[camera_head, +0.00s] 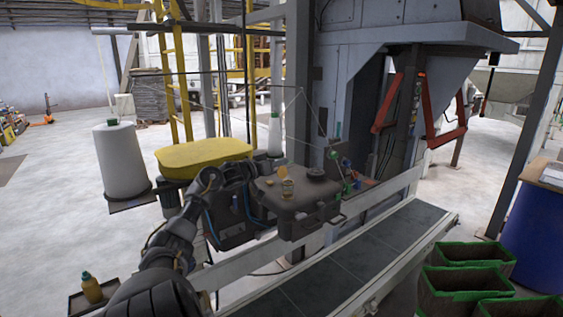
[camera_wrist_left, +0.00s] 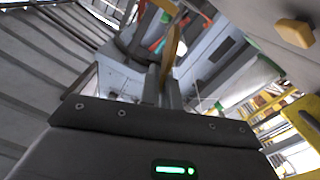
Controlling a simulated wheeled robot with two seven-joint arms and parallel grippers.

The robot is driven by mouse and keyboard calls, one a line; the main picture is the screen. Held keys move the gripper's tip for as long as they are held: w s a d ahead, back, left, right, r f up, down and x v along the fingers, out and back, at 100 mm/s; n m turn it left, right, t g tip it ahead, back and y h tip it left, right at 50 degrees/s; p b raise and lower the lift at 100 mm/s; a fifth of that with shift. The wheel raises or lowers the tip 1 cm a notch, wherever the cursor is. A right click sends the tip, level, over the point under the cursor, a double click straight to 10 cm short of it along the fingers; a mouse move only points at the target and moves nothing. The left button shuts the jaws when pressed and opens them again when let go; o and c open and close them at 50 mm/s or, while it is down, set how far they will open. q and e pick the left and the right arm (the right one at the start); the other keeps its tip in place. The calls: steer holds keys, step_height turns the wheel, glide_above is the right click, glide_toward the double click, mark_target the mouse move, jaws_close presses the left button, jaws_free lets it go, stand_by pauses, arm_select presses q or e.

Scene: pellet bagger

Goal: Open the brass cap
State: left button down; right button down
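The brass cap (camera_head: 283,171) shows as a small yellow piece on top of the dark machine housing (camera_head: 302,205), above a small brass-coloured fitting (camera_head: 287,188). My left gripper (camera_head: 267,176) reaches in from the left, just beside the cap; its fingertips are small and dark in the head view. In the left wrist view the fingers (camera_wrist_left: 164,87) are close together, with a curved brass piece (camera_wrist_left: 177,50), which looks like the cap, between them. The exact contact is partly hidden. My right gripper is in neither view.
A conveyor (camera_head: 345,265) runs below and in front of the housing. Green-edged open bags (camera_head: 465,285) stand at the lower right. A white thread cone (camera_head: 120,160) stands at the left.

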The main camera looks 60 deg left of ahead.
arm_select(q)
steer(key=shift+f, duration=0.15)
steer(key=c, duration=1.6)
jaws_free()
steer(key=shift+s, duration=0.15)
steer(key=shift+s+b, duration=0.25)
steer(key=shift+b, duration=0.05)
steer(key=s+b, duration=0.1)
steer(key=s, duration=0.2)
steer(key=s+b, duration=0.1)
steer(key=s, duration=0.2)
steer(key=s+b, duration=0.1)
steer(key=s, duration=0.3)
steer(key=shift+d+b, duration=0.35)
steer(key=shift+d, duration=0.1)
